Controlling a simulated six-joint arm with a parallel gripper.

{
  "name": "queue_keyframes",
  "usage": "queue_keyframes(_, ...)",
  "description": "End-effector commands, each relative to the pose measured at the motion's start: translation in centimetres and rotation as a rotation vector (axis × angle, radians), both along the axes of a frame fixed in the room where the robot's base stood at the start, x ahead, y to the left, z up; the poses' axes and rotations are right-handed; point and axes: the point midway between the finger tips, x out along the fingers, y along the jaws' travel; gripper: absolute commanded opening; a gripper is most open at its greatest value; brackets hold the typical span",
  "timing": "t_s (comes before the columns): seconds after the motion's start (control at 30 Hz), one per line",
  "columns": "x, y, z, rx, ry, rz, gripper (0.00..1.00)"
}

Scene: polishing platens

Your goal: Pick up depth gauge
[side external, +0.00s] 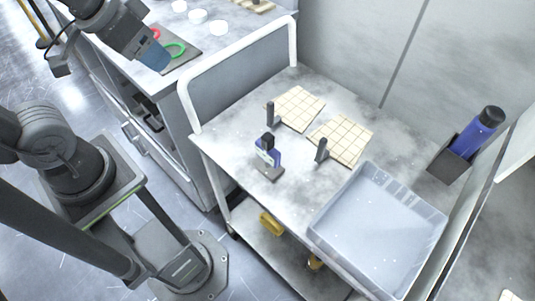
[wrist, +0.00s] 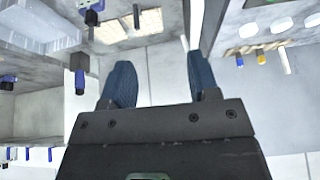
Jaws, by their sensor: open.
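The depth gauge (side external: 267,153), a small blue and black device on a grey foot, stands upright on the metal cart top, left of the tiled pads. In the wrist view what looks like the gauge (wrist: 91,14) is partly cut off at the top left edge. My gripper (side external: 151,56) is up beside the cabinet worktop, away from the gauge and to its upper left. In the wrist view my gripper (wrist: 162,78) has its two blue fingers wide apart, with nothing between them.
Two tiled pads (side external: 298,108) (side external: 343,139) lie on the cart, each with a dark post beside it. A clear tray (side external: 375,220) sits at the cart's front right. A white rail (side external: 235,56) rises at the cart's left end. A blue bottle (side external: 478,133) stands in a dark holder.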

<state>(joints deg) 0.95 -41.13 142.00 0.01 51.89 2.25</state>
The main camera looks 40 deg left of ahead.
Motion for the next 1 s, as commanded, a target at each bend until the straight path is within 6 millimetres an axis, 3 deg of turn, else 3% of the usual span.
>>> queue_keyframes(0.27, 5.0, -4.9, -0.4, 0.166, 0.173, -0.545, 0.55)
queue_keyframes(0.4, 7.7, -8.9, -1.9, 0.254, 0.257, -0.893, 0.55)
queue_keyframes(0.6, 9.9, -14.0, -4.9, 0.335, 0.342, -1.297, 0.55)
queue_keyframes(0.8, 10.4, -16.3, -6.7, 0.364, 0.374, -1.474, 0.55)
queue_keyframes(1.0, 10.4, -16.4, -9.4, 0.365, 0.381, -1.49, 0.55)
